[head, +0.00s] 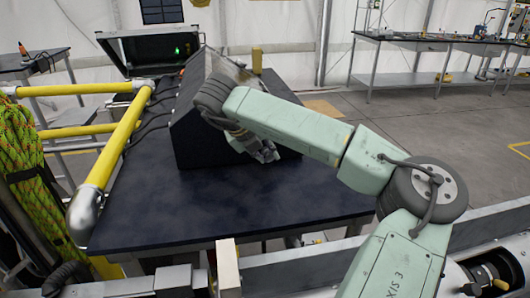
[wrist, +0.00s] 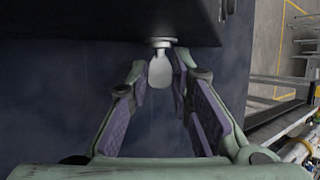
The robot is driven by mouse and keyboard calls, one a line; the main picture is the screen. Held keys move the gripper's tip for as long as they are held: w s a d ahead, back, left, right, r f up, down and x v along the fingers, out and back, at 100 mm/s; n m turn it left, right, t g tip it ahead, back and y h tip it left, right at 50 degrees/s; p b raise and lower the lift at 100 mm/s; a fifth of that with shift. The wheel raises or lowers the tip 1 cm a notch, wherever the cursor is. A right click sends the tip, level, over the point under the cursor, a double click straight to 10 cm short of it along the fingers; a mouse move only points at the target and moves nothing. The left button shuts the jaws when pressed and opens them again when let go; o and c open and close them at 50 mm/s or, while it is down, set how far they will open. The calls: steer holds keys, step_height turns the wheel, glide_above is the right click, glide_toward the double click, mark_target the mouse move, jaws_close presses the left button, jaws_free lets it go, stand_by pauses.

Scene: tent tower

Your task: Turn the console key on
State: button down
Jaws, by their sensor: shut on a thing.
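The console (head: 190,135) is a black, slope-faced box on a dark table. The key (wrist: 160,70) is pale grey, with a rounded flat bow. It sits in a round lock collar (wrist: 160,43) on the console's dark face, seen at the top of the wrist view. The broad side of its bow faces the wrist camera. My gripper (wrist: 161,72) has its purple-padded fingers on both sides of the key, shut on it. In the head view my gripper (head: 264,152) is at the console's front right, and the key is hidden there.
The dark table (head: 200,215) is clear in front of the console. Yellow rails (head: 112,160) and black cables lie to the left. An open case (head: 150,50) with a green light stands behind. A yellow cylinder (head: 257,60) stands behind the console.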

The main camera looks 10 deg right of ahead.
steer(key=shift+b, duration=0.3)
steer(key=shift+d+m+y+b, duration=0.3)
steer(key=shift+d+y+b, duration=0.05)
steer(key=shift+y+b, duration=0.85)
steer(key=shift+d+r+m+y+b, duration=0.15)
steer(key=shift+y+b, duration=0.25)
steer(key=shift+y, duration=0.35)
steer(key=shift+d+r+m+y+b, duration=0.15)
steer(key=shift+y+b, duration=0.2)
steer(key=shift+y, duration=0.4)
steer(key=c, duration=1.4)
jaws_free()
steer(key=shift+f, duration=0.1)
steer(key=shift+c, duration=0.2)
